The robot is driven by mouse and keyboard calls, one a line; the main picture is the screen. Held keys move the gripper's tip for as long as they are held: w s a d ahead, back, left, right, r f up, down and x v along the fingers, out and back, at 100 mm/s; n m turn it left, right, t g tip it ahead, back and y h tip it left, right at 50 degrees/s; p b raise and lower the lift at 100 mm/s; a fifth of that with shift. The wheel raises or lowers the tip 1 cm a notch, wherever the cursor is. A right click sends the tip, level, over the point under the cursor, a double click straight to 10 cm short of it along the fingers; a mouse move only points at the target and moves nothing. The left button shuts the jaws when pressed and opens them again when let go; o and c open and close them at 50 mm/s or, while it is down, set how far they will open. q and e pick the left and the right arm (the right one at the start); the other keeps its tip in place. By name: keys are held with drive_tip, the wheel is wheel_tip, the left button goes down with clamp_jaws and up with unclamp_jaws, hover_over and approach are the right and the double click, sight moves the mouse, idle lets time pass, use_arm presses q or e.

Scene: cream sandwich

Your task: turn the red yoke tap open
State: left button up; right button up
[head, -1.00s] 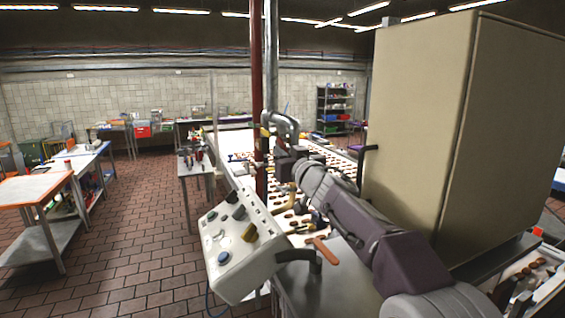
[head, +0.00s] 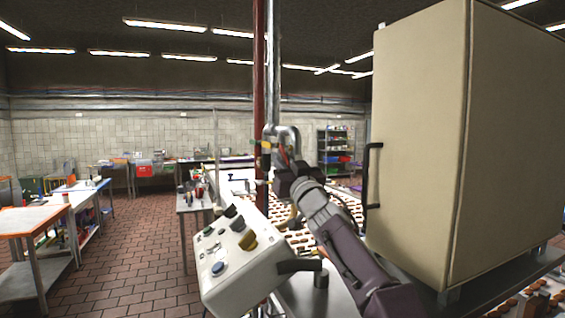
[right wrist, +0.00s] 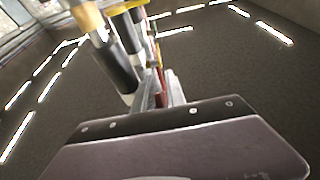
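A red part (right wrist: 160,88), probably the red yoke tap's handle, lies between the two fingers of my right gripper (right wrist: 160,95) in the right wrist view. A finger stands close on each side of it; whether they press on it cannot be told. In the head view my right gripper (head: 284,164) is raised beside the bend of the grey pipe (head: 287,134). The tap itself is small and largely hidden there by the gripper and pipes. My left gripper is not in view.
A dark red upright pipe (head: 259,60) stands beside the grey one. A white control box (head: 240,262) with knobs is at the lower front. A large beige cabinet (head: 420,150) blocks the right side. Yellow-topped dark pipe parts (right wrist: 119,60) stand close left of the fingers.

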drive_tip(key=shift+s+d+f+b, duration=0.1)
drive_tip(key=shift+s+f+b, duration=0.2)
drive_tip(key=shift+b, duration=0.1)
drive_tip(key=b+v, duration=0.5)
drive_tip(key=v, duration=0.3)
drive_tip(key=shift+s, duration=0.2)
drive_tip(key=shift+r, duration=0.15)
